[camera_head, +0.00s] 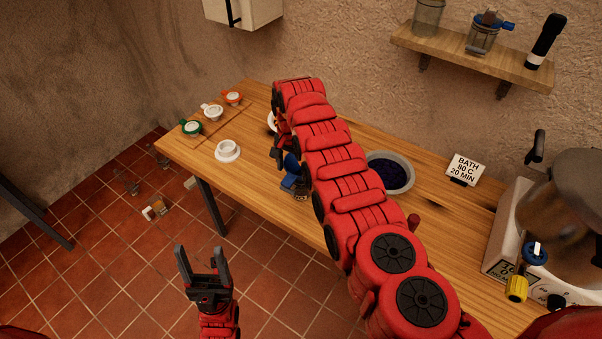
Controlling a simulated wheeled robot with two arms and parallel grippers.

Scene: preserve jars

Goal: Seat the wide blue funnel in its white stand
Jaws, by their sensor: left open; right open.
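A blue object (291,178) shows at the table's front edge, largely hidden by my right arm; I cannot tell whether it is the wide funnel. A white round piece with a raised centre (228,151), possibly the white stand, stands on the left part of the table. Another white piece (271,122) is mostly hidden behind my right arm. My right gripper (279,152) points down over the table, to the right of the white round piece, and is open; its fingertips are hard to make out. My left gripper (203,265) is open and empty, over the floor in front of the table.
A board at the left end holds green (191,127), white (212,111) and orange (233,97) pieces. A grey bowl with dark contents (407,178), a sign (464,168) and a large pot (559,211) stand right. A wall shelf (470,57) holds jars. My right arm crosses the table.

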